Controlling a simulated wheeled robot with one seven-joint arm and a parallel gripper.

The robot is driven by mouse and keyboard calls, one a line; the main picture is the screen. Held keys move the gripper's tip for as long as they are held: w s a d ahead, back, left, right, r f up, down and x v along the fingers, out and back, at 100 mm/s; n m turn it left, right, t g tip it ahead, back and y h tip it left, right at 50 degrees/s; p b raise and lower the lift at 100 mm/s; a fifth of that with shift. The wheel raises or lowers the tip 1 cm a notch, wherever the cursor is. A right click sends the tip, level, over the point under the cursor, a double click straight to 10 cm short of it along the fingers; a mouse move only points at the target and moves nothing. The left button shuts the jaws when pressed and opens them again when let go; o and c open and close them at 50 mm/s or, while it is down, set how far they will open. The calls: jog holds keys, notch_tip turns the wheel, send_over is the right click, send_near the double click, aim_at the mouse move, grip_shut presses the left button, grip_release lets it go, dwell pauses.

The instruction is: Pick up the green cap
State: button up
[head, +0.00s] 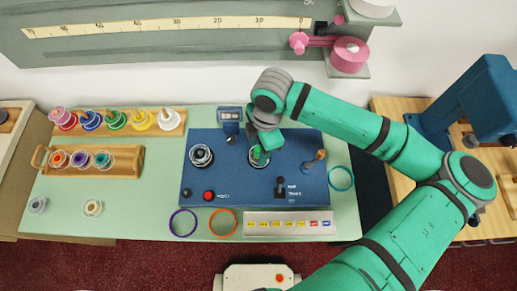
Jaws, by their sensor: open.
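My gripper (261,154) is over the right-hand round fitting (254,163) of the blue panel, pointing down. Something green shows at its tip; it is too small to tell whether this is the green cap or part of my gripper. The fingers are open, but the gap between them is mostly hidden by my wrist.
The blue panel (232,182) carries another round fitting (201,155), a red button (208,195), a black lever (280,187) and a wooden-topped lever (318,158). Coloured rings (183,222) and a label strip (290,223) lie in front. The left counter (130,205) has free room.

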grip_shut()
jog(key=shift+r, duration=0.1)
